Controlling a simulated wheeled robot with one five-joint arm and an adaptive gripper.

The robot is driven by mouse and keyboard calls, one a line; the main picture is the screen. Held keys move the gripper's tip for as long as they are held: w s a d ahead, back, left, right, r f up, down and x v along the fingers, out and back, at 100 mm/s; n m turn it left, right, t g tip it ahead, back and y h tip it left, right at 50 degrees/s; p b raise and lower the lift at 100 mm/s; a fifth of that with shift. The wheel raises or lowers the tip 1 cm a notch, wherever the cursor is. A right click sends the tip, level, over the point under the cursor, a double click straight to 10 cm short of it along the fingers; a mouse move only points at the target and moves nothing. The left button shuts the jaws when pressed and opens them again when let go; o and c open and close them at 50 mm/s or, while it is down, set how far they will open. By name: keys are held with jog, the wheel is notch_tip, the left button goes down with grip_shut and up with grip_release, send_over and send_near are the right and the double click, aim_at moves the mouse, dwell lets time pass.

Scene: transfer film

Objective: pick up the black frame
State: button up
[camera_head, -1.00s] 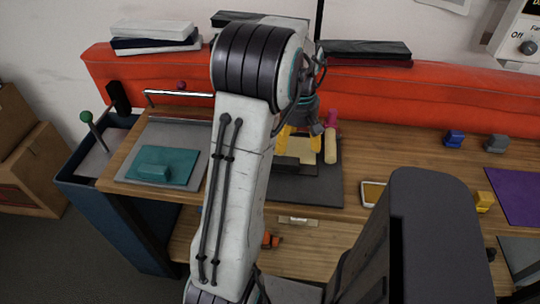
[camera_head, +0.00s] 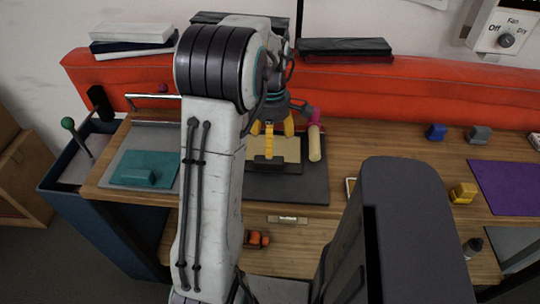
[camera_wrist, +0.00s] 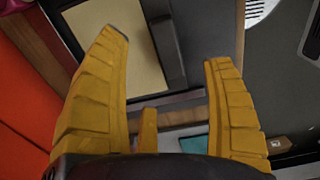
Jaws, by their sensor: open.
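The black frame (camera_head: 295,168) shows as a dark border around a cream panel (camera_head: 288,148), lying on a dark grey mat on the wooden bench. In the wrist view the frame's dark raised bar (camera_wrist: 168,50) runs beside the cream panel (camera_wrist: 110,45), beyond the gap between my fingers. My gripper (camera_head: 271,130) has yellow fingers and is over the panel area. It also fills the lower part of the wrist view (camera_wrist: 165,50), fingers wide apart with nothing gripped between them. My arm and fingers hide part of the frame in the head view.
A cream roller with a pink end (camera_head: 315,142) stands close to the right of my gripper. A teal block on a teal pad (camera_head: 150,165) lies at left. A red padded back (camera_head: 420,88) runs behind the bench.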

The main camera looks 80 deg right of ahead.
jog(key=shift+a+f, duration=0.15)
jog(key=shift+f, duration=3.45)
jog(key=shift+c, duration=0.4)
jog(key=c, duration=1.3)
